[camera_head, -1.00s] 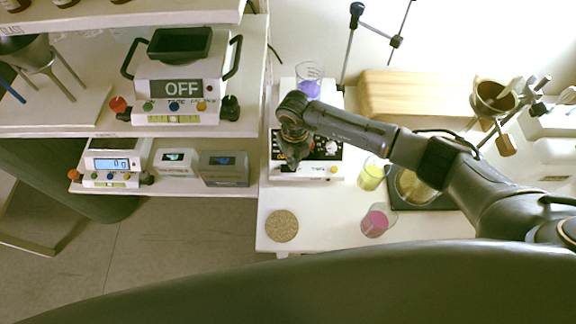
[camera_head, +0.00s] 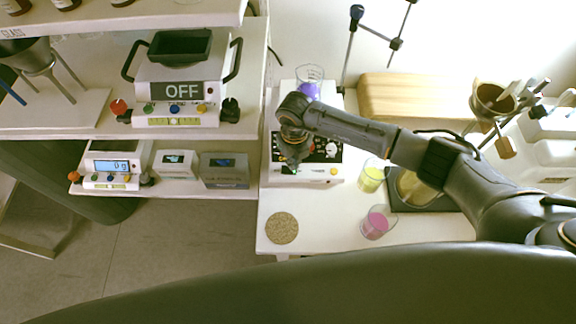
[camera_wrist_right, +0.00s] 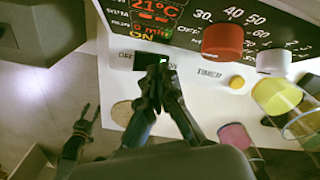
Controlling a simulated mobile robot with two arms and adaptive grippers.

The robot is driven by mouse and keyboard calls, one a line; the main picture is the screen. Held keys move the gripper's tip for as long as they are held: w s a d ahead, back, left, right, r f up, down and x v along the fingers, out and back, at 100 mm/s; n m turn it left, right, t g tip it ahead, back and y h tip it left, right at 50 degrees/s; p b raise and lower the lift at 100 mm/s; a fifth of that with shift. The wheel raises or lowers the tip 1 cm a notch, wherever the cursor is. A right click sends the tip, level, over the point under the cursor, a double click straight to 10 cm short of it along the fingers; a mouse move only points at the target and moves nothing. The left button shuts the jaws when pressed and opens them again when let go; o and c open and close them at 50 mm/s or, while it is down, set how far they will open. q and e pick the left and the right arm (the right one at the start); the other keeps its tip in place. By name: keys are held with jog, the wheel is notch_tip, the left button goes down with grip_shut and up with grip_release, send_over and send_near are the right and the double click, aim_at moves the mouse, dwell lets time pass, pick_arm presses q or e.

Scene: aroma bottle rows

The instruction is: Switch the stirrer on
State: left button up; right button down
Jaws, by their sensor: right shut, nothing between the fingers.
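The stirrer (camera_head: 335,172) is a white box with a dark control panel near the left end of the white bench. A beaker of purple liquid (camera_head: 308,88) stands on it. In the right wrist view its display (camera_wrist_right: 155,12) reads 21°C, 0 min and ON. A rocker switch (camera_wrist_right: 125,113) sits below, between OFF and ON labels, with a small green light showing by my fingertips. My right gripper (camera_wrist_right: 163,72) is shut and empty, its fingertips at the ON side of the switch and partly covering it. In the head view my right arm hides much of the stirrer's panel.
A yellow beaker (camera_head: 371,176), a pink beaker (camera_head: 376,222) and a round cork mat (camera_head: 282,228) are on the bench. A red knob (camera_wrist_right: 222,41) and a yellow button (camera_wrist_right: 237,82) are beside the switch. Left shelves hold a device reading OFF (camera_head: 180,92) and a scale (camera_head: 112,165).

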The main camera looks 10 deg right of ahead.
jog(key=shift+r+p, duration=1.8)
jog(key=shift+r, duration=1.1)
jog(key=shift+s+f, duration=0.1)
